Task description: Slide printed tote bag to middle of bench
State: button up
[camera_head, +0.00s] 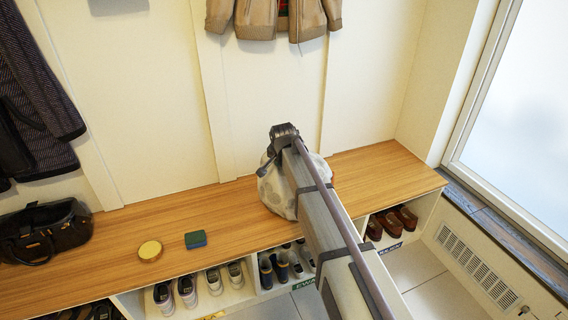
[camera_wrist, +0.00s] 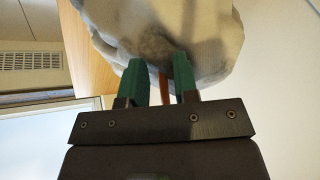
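The printed tote bag (camera_head: 275,193) is pale with grey patches and sits on the wooden bench (camera_head: 225,208), right of its middle. My arm hides part of it in the head view. In the wrist view the bag (camera_wrist: 205,28) fills the top centre, right beyond my fingertips. My gripper (camera_wrist: 158,72) has its two green fingers apart, with a gap between them. A thin brown strip shows in that gap; I cannot tell if it is a bag handle. The fingertips are at or very near the bag; contact is unclear.
A green-and-blue sponge (camera_head: 195,239) and a round yellow tin (camera_head: 150,250) lie on the bench left of the bag. A black handbag (camera_head: 42,232) stands at the far left. Shoes fill cubbies below. A tan jacket (camera_head: 262,16) hangs above. The bench's right end is bare.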

jog(key=shift+o, duration=1)
jog(key=p+v, duration=1)
jog(key=v, duration=0.1)
